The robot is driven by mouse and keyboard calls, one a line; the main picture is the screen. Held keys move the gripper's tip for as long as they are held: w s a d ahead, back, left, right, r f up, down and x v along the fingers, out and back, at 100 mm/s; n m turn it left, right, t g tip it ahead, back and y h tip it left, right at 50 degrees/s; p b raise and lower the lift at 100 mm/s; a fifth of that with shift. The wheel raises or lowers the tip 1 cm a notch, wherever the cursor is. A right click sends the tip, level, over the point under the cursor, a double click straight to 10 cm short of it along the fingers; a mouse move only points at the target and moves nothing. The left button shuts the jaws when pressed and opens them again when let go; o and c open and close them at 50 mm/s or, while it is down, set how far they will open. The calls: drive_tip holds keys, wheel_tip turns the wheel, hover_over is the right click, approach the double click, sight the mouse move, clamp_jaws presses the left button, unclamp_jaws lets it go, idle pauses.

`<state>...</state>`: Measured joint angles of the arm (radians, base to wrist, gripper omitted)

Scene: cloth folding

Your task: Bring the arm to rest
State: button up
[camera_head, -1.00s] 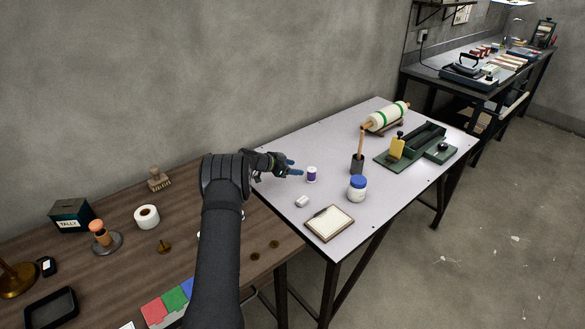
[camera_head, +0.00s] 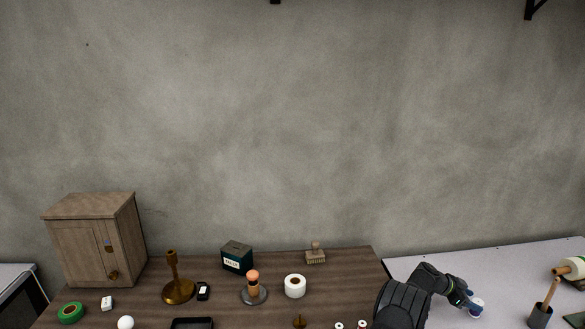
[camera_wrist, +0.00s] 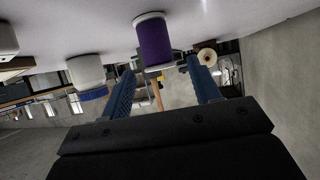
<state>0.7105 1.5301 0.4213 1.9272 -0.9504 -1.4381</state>
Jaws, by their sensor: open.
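My gripper (camera_head: 463,297) is over the left end of the pale bench (camera_head: 500,262), at the lower right of the head view. In the wrist view its two blue fingers (camera_wrist: 161,68) are spread apart with nothing held between them. A purple and white spool (camera_wrist: 153,42) stands just beyond the fingertips and is apart from them. My forearm is mostly out of the head view.
A brown table (camera_head: 345,270) adjoins on the left. It bears a wooden cabinet (camera_head: 88,240), a tally box (camera_head: 237,257), a brass stand (camera_head: 177,285), a white roll (camera_head: 295,286) and a brush (camera_head: 316,254).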

sight(478, 303)
drive_tip(key=shift+x, duration=2.6)
drive_tip(key=shift+f, duration=0.1)
